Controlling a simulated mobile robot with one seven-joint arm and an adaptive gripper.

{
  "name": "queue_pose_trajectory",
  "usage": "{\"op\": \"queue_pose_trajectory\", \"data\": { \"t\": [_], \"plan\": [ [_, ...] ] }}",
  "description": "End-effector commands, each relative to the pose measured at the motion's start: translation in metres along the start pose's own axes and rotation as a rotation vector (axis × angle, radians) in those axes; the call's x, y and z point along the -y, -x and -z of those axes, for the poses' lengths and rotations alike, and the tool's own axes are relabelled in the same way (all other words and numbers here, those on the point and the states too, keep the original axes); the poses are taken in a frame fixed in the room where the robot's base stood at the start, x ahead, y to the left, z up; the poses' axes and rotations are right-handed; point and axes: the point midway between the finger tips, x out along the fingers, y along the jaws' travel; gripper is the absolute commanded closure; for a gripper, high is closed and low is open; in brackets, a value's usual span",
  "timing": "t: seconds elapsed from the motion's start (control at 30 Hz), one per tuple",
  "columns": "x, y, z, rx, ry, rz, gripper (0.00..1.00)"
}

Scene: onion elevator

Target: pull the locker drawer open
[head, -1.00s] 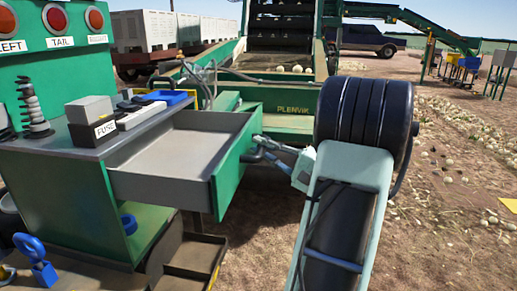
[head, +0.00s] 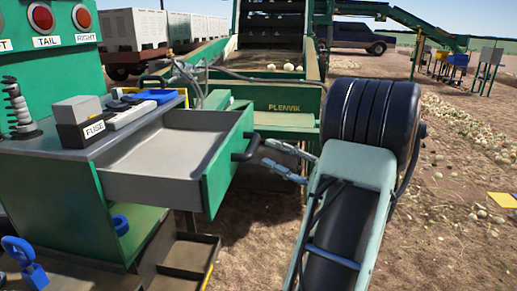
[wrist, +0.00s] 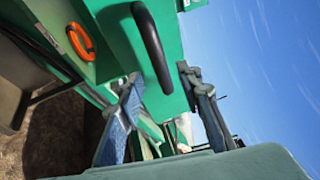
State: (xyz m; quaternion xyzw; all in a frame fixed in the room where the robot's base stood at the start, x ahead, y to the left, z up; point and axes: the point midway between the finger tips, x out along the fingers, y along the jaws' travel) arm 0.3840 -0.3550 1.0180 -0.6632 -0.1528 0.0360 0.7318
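The locker drawer (head: 165,155) is grey inside with a green front (head: 228,165). It stands pulled well out of the green locker and looks empty. Its black handle (head: 247,147) is on the front; in the wrist view the handle (wrist: 152,48) shows as a dark curved bar. My gripper (head: 274,157) is just to the right of the handle, apart from it. In the wrist view my gripper's fingers (wrist: 158,77) are spread wide with nothing between them, and the handle lies beyond their tips.
A fuse box (head: 85,122), a blue item (head: 160,96) and other parts sit on the locker top (head: 70,150). A blue padlock (head: 25,262) is at lower left. An open brown tray (head: 190,250) lies below the drawer.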

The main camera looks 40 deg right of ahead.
Motion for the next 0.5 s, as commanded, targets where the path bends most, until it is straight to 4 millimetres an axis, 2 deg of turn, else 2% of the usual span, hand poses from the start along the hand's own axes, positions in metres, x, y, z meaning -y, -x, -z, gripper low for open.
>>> {"op": "queue_pose_trajectory", "data": {
  "t": [0.1,0.2,0.33,0.5],
  "plan": [
    [0.000,0.025,0.001,-0.003,0.000,0.000,0.67],
    [0.000,0.039,0.001,-0.002,-0.002,0.000,0.67],
    [0.000,0.050,0.000,0.000,-0.002,-0.001,0.67],
    [0.000,0.054,0.000,0.001,-0.001,0.000,0.67]
  ]
}}
